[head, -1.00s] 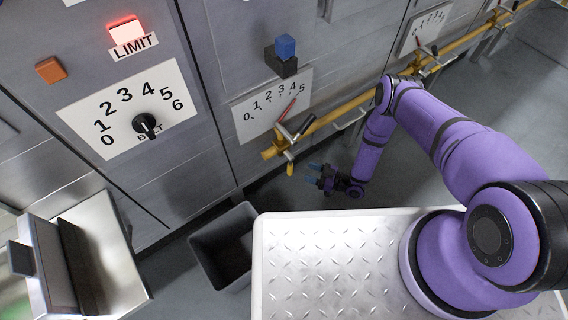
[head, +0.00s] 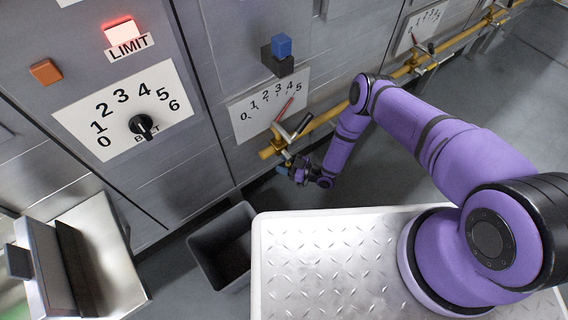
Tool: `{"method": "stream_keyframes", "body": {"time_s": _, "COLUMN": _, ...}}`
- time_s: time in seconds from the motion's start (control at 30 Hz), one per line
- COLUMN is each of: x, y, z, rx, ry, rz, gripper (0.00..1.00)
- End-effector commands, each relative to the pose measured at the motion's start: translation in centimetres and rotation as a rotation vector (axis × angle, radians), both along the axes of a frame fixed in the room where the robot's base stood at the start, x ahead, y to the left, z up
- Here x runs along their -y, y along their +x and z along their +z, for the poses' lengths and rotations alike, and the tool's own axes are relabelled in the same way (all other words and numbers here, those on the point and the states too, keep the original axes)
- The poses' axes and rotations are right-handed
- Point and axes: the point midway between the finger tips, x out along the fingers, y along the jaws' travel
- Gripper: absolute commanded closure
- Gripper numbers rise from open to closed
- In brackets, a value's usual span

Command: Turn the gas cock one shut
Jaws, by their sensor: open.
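A gas cock (head: 280,143) sits at the near end of the yellow gas pipe (head: 325,117), below the near 0–5 gauge plate. I cannot read a number on this cock. My gripper (head: 283,171) is open, with its blue fingertips at the lever's lower end. I cannot tell whether they touch the lever or whether it lies between them.
A black-handled lever (head: 302,124) stands just above the cock. A grey bin (head: 226,250) is on the floor below left. Another gauge (head: 425,25) and cock lie farther along the pipe. The BELT dial (head: 142,125) is on the left panel.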

Motion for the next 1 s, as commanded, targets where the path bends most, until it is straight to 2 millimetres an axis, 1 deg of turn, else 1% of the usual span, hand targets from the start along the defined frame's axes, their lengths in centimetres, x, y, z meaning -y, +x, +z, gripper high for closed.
{"method": "stream_keyframes", "body": {"time_s": 0.13, "x": 0.0, "y": 0.0, "z": 0.0, "rx": 0.0, "ry": 0.0, "rz": 0.0, "gripper": 0.49}}
{"method": "stream_keyframes", "body": {"time_s": 0.17, "x": 0.0, "y": 0.0, "z": 0.0, "rx": 0.0, "ry": 0.0, "rz": 0.0, "gripper": 0.54}}
{"method": "stream_keyframes", "body": {"time_s": 0.2, "x": 0.0, "y": 0.0, "z": 0.0, "rx": 0.0, "ry": 0.0, "rz": 0.0, "gripper": 0.63}}
{"method": "stream_keyframes", "body": {"time_s": 0.27, "x": 0.0, "y": 0.0, "z": 0.0, "rx": 0.0, "ry": 0.0, "rz": 0.0, "gripper": 0.77}}
{"method": "stream_keyframes", "body": {"time_s": 0.3, "x": 0.0, "y": 0.0, "z": 0.0, "rx": 0.0, "ry": 0.0, "rz": 0.0, "gripper": 0.86}}
{"method": "stream_keyframes", "body": {"time_s": 0.37, "x": 0.0, "y": 0.0, "z": 0.0, "rx": 0.0, "ry": -0.001, "rz": 0.0, "gripper": 1.0}}
{"method": "stream_keyframes", "body": {"time_s": 0.73, "x": 0.3, "y": 0.1, "z": -0.1, "rx": 0.019, "ry": -0.032, "rz": 0.0, "gripper": 1.0}}
{"method": "stream_keyframes", "body": {"time_s": 1.0, "x": 1.0, "y": 0.7, "z": 0.0, "rx": 0.108, "ry": -0.162, "rz": 0.001, "gripper": 1.0}}
